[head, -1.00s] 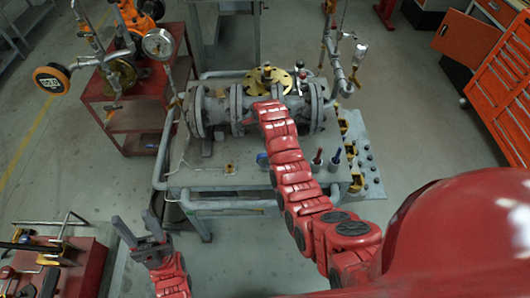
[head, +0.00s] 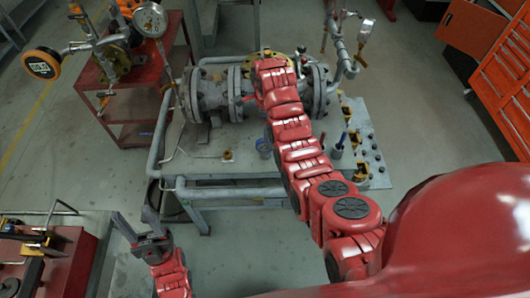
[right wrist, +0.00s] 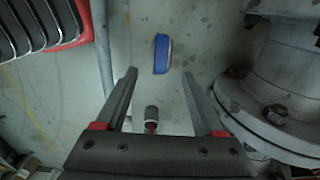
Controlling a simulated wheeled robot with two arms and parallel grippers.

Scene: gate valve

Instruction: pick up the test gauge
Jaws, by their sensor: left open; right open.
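In the head view my arm hides that gripper. My left gripper (head: 134,220) is open and empty, low at the left, away from the bench.
The grey flanged valve and pipe (head: 215,97) lie along the bench (head: 215,170); a flange is close right of my right gripper. Handled tools stand near my right arm.

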